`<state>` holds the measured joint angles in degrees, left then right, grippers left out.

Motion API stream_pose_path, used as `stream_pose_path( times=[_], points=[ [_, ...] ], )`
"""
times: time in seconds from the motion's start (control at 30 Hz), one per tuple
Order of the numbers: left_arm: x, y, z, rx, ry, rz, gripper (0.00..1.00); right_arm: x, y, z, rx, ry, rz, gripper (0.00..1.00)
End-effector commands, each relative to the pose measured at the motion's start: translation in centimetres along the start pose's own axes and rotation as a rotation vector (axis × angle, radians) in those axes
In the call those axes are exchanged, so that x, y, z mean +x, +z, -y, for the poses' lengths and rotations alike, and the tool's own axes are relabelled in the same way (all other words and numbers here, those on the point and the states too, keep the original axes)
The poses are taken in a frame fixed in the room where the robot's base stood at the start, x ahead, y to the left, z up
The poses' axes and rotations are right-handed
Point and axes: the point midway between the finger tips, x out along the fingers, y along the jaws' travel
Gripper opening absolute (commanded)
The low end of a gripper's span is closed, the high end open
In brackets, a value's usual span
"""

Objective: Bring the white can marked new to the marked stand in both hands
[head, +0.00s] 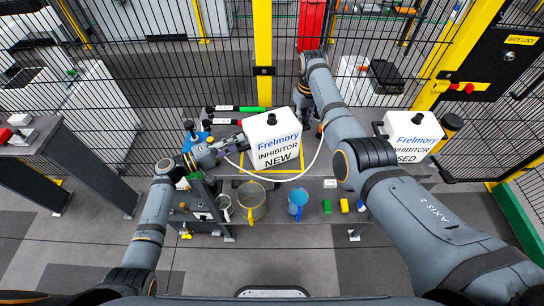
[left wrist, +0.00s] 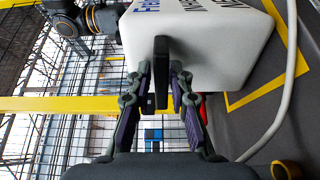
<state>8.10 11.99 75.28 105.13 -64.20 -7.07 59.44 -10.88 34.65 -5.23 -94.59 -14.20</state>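The white can marked NEW (head: 272,140) stands upright on the bench in the head view, inside a yellow outline (head: 247,160). It also fills the upper right of the left wrist view (left wrist: 200,45). Its black side handle (left wrist: 161,75) lies between the fingers of my left gripper (left wrist: 161,92), with slim gaps; the left gripper (head: 226,146) is at the can's left side. My right gripper (head: 306,124) is at the can's right rear side; its fingers are mostly hidden. I cannot make out which surface is the marked stand.
A second white can (head: 410,138), lettering ending in SED, stands at the right. A white hose (head: 312,162) curves in front of the NEW can. Green and red-ended tools (head: 240,109) lie behind it. Mesh fencing (head: 190,60) closes the back.

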Motion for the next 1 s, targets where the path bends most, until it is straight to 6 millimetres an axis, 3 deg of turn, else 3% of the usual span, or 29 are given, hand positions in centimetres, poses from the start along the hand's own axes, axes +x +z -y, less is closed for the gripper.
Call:
stream_pose_path(
  times=[0.07, 0.43, 0.8, 1.0],
  points=[
    [0.0, 0.0, -0.1, 0.000, -0.001, 0.000, 0.35, -0.1, 0.0, -0.1, 0.001, 0.001, 0.000, 0.35],
    [-0.6, -0.1, 0.0, 0.000, -0.004, -0.001, 0.35, -0.1, 0.0, -0.1, 0.001, 0.003, 0.000, 0.35],
    [-6.5, 0.1, 0.0, 0.001, -0.005, 0.000, 0.35, -0.1, 0.0, -0.2, 0.002, 0.003, 0.000, 0.35],
    [-7.9, 0.1, -0.1, 0.001, -0.004, 0.000, 0.35, -0.1, 0.0, -0.2, 0.002, 0.003, 0.000, 0.35]
  ],
)
